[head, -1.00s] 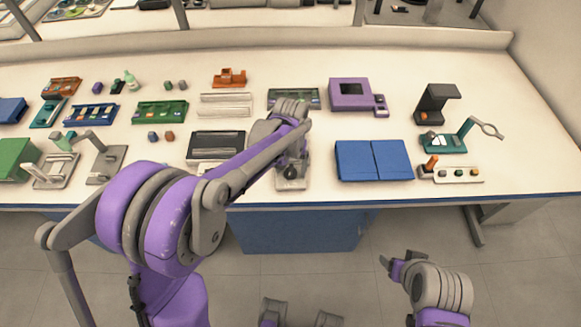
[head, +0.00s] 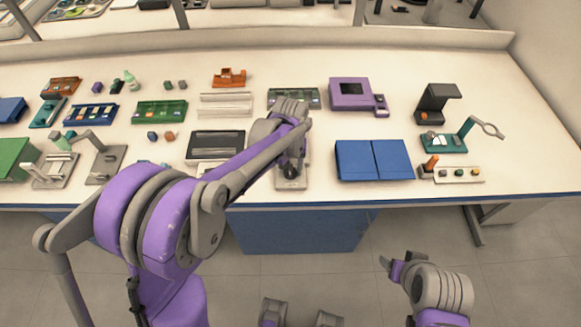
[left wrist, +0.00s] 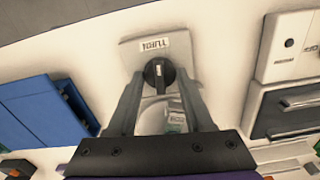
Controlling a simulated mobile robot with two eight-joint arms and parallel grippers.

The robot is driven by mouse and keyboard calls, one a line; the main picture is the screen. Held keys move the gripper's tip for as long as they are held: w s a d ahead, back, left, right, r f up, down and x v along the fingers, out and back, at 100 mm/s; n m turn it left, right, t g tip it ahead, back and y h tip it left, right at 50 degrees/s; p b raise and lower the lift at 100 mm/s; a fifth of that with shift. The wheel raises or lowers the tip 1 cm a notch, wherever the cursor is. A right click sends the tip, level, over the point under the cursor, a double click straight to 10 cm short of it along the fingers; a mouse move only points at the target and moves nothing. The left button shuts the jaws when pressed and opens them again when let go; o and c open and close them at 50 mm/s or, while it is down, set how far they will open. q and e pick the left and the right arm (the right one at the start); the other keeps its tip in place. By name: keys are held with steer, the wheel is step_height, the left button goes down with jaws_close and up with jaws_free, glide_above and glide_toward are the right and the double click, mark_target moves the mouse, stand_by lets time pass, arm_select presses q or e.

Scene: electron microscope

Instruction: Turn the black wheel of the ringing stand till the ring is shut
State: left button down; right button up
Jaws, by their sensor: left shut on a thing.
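The ringing stand (left wrist: 204,47) is a light grey block with a label reading TURN. It also shows in the head view (head: 291,184), near the bench's front edge. Its black wheel (left wrist: 158,76) has a pale mark on it. My left gripper (left wrist: 157,82) has a finger on each side of the wheel and is shut on it. In the head view my left gripper (head: 291,165) is partly hidden by its own arm. I cannot make out the ring. My right gripper (head: 399,262) is open and empty, low in front of the bench.
A blue two-part case (head: 373,160) lies to the right of the stand. A grey box with a dark top (head: 216,145) lies to the left. A purple device (head: 352,94) stands behind. The bench right of the blue case holds a small button strip (head: 458,176).

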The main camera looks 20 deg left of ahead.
mark_target(291, 170)
arm_select(q)
steer(key=shift+c, duration=1.5)
jaws_free()
step_height(291, 170, up, 11)
steer(key=shift+p, duration=0.4)
steer(key=s+a+m+t+p, duration=0.1)
steer(key=s+a+t+p, duration=0.1)
steer(key=s, duration=0.8)
steer(key=s+a+m+t+p, duration=0.1)
steer(key=s+a+t, duration=0.1)
steer(key=s, duration=0.8)
steer(key=shift+s+a+t+p, duration=0.35)
steer(key=shift+s+a+t, duration=0.05)
steer(key=shift+t, duration=0.3)
